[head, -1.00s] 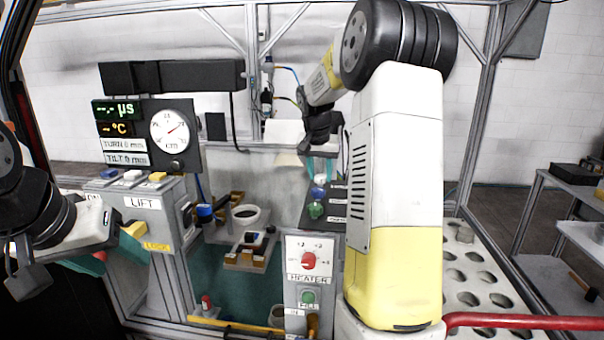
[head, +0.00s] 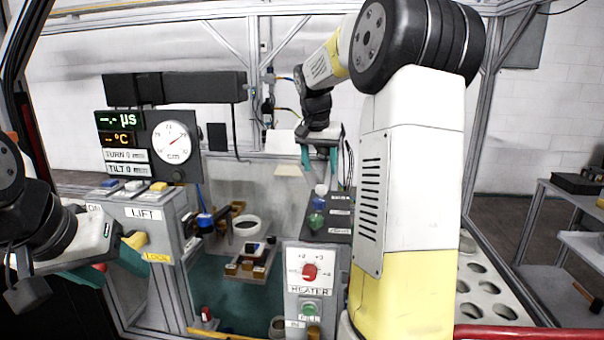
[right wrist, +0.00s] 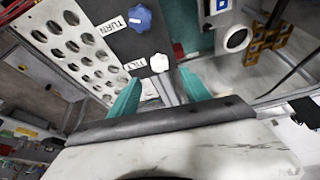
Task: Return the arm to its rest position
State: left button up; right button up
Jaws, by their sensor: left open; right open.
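My right arm stands tall in the head view, and its gripper (head: 320,158) hangs above the knob panel (head: 334,228). The teal fingers are apart and empty. In the right wrist view the open fingers of this gripper (right wrist: 158,90) frame the white TILT knob (right wrist: 159,63), with the blue TURN knob (right wrist: 140,17) farther up; no contact shows. My left gripper (head: 109,266) is low at the left, in front of the LIFT box (head: 143,228). Its teal fingers are apart, near the yellow lever (head: 134,241); whether they touch it I cannot tell.
The HEATER box (head: 309,290) stands front centre. A perforated rack (head: 480,290) is right of my right arm. Metal frame posts (head: 487,120) bound the area.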

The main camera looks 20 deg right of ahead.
jog(key=shift+r, duration=0.15)
jog(key=s+a+f+n+y, duration=0.1)
jog(key=s+a+n, duration=0.1)
jog(key=s+a, duration=0.3)
jog(key=s+a+f+n+t+y, duration=0.1)
jog(key=s+a, duration=0.4)
jog(key=s, duration=0.9)
jog(key=s+a+f+n+t+y, duration=0.1)
jog(key=s+a+n, duration=0.3)
jog(key=s, duration=0.6)
jog(key=shift+a+f+y, duration=0.2)
jog(key=shift+a+y, duration=0.35)
jog(key=shift+y, duration=0.25)
jog(key=shift+s+d, duration=0.1)
